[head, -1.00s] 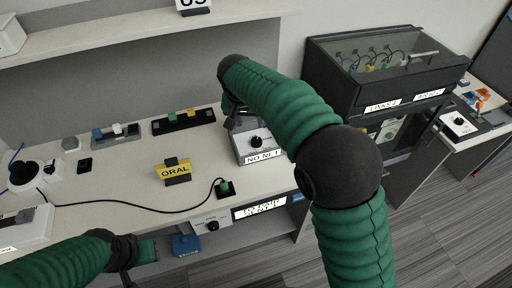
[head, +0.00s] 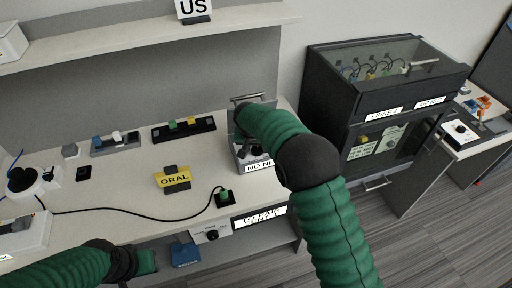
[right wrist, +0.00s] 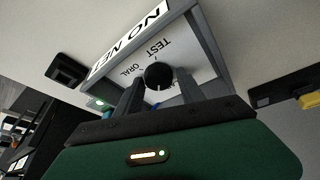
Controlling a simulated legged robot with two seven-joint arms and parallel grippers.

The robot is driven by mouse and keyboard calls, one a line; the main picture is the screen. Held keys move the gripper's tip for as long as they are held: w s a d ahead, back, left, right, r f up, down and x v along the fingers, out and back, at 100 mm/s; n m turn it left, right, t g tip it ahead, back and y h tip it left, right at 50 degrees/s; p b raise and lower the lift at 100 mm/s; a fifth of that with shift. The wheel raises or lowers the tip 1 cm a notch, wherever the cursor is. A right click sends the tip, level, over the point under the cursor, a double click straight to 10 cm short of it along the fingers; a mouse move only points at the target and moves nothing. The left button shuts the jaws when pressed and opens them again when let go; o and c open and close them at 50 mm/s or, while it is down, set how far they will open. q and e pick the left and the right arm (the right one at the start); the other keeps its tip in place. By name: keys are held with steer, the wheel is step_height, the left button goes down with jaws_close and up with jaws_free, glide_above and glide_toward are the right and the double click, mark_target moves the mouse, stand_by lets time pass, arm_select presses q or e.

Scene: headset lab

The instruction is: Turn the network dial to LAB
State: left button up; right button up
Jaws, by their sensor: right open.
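The network dial is a round black knob (right wrist: 158,75) on a white panel in a grey box, lettered TEST and ORAL; a third word is partly hidden by a finger. A white mark shows on the knob's side nearest my gripper. The box front reads NO NET (right wrist: 128,38). In the head view the box (head: 243,160) stands at the bench's right end, partly covered by my right arm. My right gripper (right wrist: 160,90) is open, its fingers at either side of the knob, contact unclear. My left gripper (head: 144,262) is low at the bench front, its jaws unclear.
A strip with green and yellow blocks (head: 184,130) lies behind.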

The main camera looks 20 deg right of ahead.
jaws_close()
stand_by(0.3)
steer(key=n+p, duration=0.1)
steer(key=n+y+p, duration=0.1)
steer(key=n+p, duration=0.1)
steer(key=n, duration=0.1)
steer(key=shift+s+d+r+t+y, duration=0.1)
steer(key=shift+r+t+y, duration=0.15)
steer(key=shift+t+y, duration=0.05)
steer(key=shift+n+y+p, duration=0.4)
steer(key=shift+n+p, duration=0.6)
steer(key=shift+n, duration=0.1)
steer(key=shift+f+n+y+p, duration=0.15)
steer(key=shift+n+y+p, duration=0.25)
steer(key=shift+n, duration=0.3)
